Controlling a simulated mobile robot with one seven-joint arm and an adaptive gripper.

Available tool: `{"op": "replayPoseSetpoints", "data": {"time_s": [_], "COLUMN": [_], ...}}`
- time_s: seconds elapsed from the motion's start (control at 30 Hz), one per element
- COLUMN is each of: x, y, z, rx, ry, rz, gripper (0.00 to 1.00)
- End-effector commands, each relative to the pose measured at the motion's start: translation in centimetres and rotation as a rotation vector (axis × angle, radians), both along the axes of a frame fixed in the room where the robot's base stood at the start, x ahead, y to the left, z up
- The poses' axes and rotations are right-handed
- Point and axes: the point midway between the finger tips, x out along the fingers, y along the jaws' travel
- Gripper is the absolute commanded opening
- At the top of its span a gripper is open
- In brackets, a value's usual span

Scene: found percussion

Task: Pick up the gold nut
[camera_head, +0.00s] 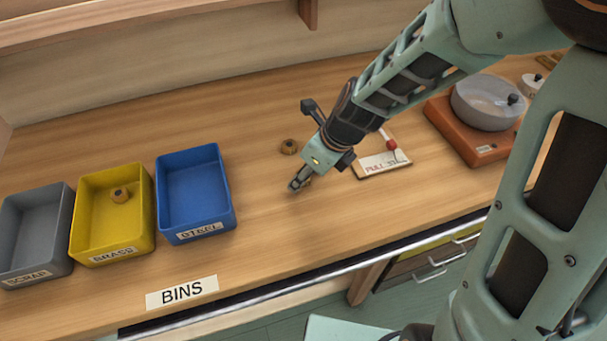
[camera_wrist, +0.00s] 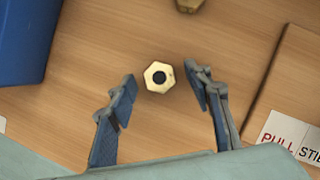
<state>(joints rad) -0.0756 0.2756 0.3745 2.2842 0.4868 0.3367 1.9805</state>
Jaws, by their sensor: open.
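A gold hexagonal nut (camera_wrist: 159,77) with a dark hole lies on the wooden table in the wrist view. My gripper (camera_wrist: 162,86) is open, with one blue-padded finger on each side of the nut; I cannot tell how high the fingertips are above the table. In the head view my gripper (camera_head: 300,181) points down at the table and hides this nut. A second, darker nut (camera_head: 289,146) lies on the table beyond the gripper; its edge shows at the top of the wrist view (camera_wrist: 189,4).
Another nut (camera_head: 120,194) lies in the yellow bin. A board with a PULL label (camera_head: 372,168) and an orange base with a grey lid (camera_head: 485,102) are at right.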

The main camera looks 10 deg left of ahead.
Motion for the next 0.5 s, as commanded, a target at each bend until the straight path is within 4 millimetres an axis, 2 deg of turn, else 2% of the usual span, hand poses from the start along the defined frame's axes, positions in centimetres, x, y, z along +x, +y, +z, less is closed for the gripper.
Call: {"op": "replayPoseSetpoints", "data": {"time_s": [0.07,0.4,0.5], "x": [0.01,0.01,0.03], "y": [-0.01,-0.03,-0.03], "z": [0.02,0.03,0.06], "rx": [0.000,0.000,0.000], "ry": [0.000,0.000,-0.001], "rz": [0.000,0.000,0.000], "gripper": [0.45,0.08,0.00]}}
